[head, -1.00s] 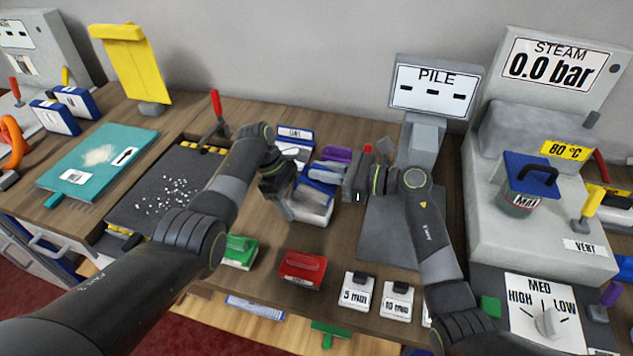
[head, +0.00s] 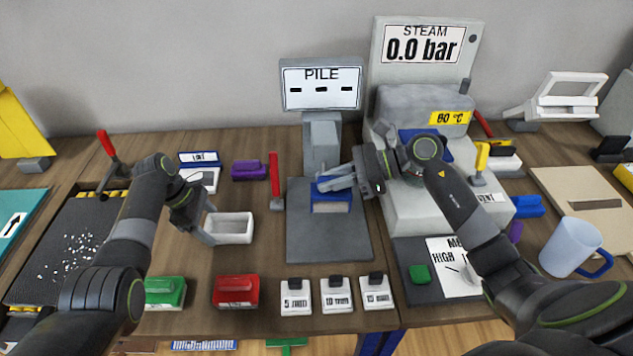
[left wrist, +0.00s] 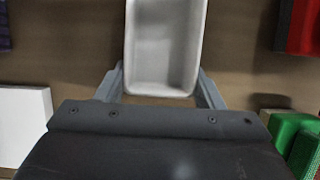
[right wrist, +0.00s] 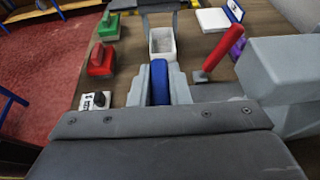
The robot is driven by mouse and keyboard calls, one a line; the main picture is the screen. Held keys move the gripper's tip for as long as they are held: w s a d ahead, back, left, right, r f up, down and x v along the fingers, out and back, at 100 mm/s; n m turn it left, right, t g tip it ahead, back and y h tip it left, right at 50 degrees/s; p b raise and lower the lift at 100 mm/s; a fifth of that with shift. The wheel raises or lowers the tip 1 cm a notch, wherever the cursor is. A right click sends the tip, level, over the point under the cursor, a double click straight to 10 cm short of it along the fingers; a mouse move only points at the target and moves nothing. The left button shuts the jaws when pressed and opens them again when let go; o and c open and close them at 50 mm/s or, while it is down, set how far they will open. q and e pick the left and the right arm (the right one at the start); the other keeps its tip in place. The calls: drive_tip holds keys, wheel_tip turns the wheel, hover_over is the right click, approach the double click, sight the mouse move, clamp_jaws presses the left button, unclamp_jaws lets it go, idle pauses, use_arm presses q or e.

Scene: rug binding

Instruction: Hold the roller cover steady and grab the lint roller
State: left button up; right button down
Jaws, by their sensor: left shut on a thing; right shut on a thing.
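The roller cover is a white open box (head: 230,228) on the wooden bench. My left gripper (head: 205,225) is shut on it, with a finger on either side in the left wrist view, where the cover (left wrist: 165,45) looks empty. The lint roller, with a blue handle (head: 331,205) and a pale lower part, is over the grey pad below the PILE display. My right gripper (head: 338,184) is shut on it. In the right wrist view the blue handle (right wrist: 159,80) sits between the fingers, apart from the cover. Whether the roller touches the pad is unclear.
The PILE display (head: 321,85) and grey pad (head: 328,245) stand beside the steam machine (head: 420,200). A red-handled lever (head: 274,178) and a purple block (head: 249,171) are between cover and display. Green (head: 165,291) and red (head: 236,290) blocks and white timer blocks (head: 337,295) line the front.

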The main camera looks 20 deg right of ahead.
drive_tip(key=shift+d+r, duration=0.1)
drive_tip(key=shift+d, duration=0.1)
use_arm(q)
drive_tip(key=o, duration=1.1)
